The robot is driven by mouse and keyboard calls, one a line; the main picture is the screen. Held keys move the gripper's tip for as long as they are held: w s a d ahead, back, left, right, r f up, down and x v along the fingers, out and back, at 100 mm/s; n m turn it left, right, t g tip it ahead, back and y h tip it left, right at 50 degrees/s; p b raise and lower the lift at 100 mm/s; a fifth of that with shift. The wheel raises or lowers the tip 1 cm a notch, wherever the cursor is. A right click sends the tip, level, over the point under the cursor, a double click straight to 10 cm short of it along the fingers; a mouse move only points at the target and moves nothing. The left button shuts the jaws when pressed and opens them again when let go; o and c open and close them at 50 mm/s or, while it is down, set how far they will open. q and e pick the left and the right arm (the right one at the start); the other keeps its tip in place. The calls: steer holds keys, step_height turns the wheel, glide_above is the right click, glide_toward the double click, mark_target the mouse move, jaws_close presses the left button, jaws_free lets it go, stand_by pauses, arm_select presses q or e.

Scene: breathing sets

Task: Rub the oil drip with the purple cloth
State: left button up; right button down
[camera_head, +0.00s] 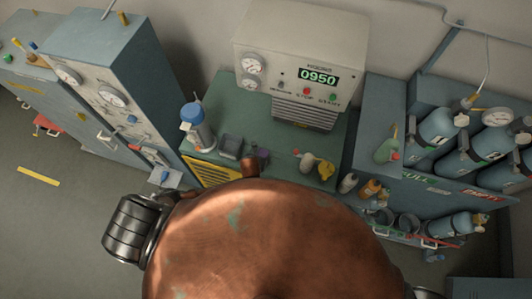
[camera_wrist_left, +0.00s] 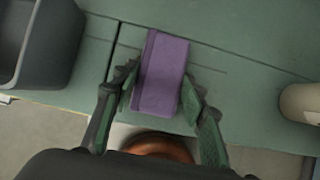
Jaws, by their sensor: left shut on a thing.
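The purple cloth (camera_wrist_left: 164,72) shows in the left wrist view as a folded, upright-looking block at the green bench top (camera_wrist_left: 225,50). My left gripper (camera_wrist_left: 160,88) has one finger on each side of the cloth and is shut on it. In the head view a small purple patch of the cloth (camera_head: 263,153) shows beside the grey bin; my own copper-coloured body hides the left gripper there. I cannot make out an oil drip in either view. My right gripper is in neither view.
A grey bin (camera_wrist_left: 38,45) stands left of the cloth and a pale rounded object (camera_wrist_left: 301,102) to its right. In the head view, a blue-capped bottle (camera_head: 198,128), a machine reading 0950 (camera_head: 300,55) and a yellow item (camera_head: 325,170) stand on the bench. Gas cylinders (camera_head: 440,125) are at right.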

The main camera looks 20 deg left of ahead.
arm_select(q)
steer(key=shift+d+r, duration=0.1)
steer(key=shift+d, duration=0.35)
steer(key=shift+d+r+p, duration=0.1)
steer(key=shift+d+p, duration=0.2)
steer(key=shift+d, duration=0.4)
step_height(320, 180, up, 3)
steer(key=p, duration=0.2)
steer(key=shift+a+p, duration=0.1)
steer(key=shift+p, duration=0.2)
steer(key=shift+w+r, duration=0.1)
steer(key=shift+r, duration=2.15)
